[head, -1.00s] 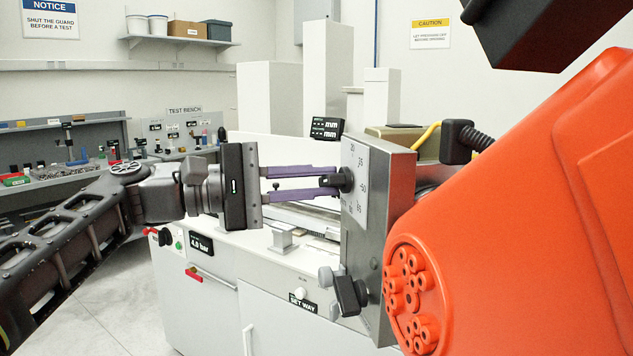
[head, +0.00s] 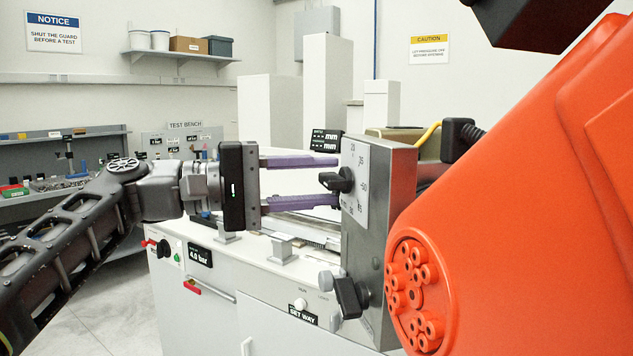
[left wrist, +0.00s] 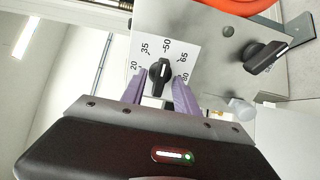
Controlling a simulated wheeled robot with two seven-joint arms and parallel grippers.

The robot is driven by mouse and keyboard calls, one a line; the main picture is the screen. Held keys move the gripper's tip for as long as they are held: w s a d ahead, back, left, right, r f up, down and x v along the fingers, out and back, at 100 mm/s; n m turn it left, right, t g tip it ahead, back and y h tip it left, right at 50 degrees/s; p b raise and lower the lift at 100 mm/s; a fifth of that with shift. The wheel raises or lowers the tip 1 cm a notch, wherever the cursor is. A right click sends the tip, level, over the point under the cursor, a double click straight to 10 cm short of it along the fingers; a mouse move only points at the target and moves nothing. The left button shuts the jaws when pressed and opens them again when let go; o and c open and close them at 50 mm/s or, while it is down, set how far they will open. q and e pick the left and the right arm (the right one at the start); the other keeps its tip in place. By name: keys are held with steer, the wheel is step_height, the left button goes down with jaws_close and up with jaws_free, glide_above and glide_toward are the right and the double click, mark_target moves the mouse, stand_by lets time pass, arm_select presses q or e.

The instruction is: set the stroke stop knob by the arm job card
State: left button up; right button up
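The stroke stop knob (head: 337,181) is a black bar knob on a white scale plate (head: 356,160), fixed to a grey metal box. In the left wrist view the knob (left wrist: 160,72) has a white mark that seems directed near 50; the scale reads 20, 35, 50, 65, 80. My left gripper (head: 334,182) is open. Its purple fingers stand above and below the knob in the head view, with gaps, and on either side of it in the left wrist view. My right gripper is not in view. I cannot make out a job card.
A large orange body (head: 520,200) fills the right side, close to the grey box (head: 390,190). A second black knob (head: 348,297) sits lower on the box. A small black display (head: 326,141) reads mm. The white machine bench (head: 240,265) lies below my left gripper.

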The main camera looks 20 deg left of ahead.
arm_select(q)
steer(key=shift+a, duration=0.1)
steer(key=v, duration=0.7)
steer(key=shift+s+a+b, duration=0.2)
steer(key=shift+a+b, duration=0.05)
steer(key=shift+b, duration=0.05)
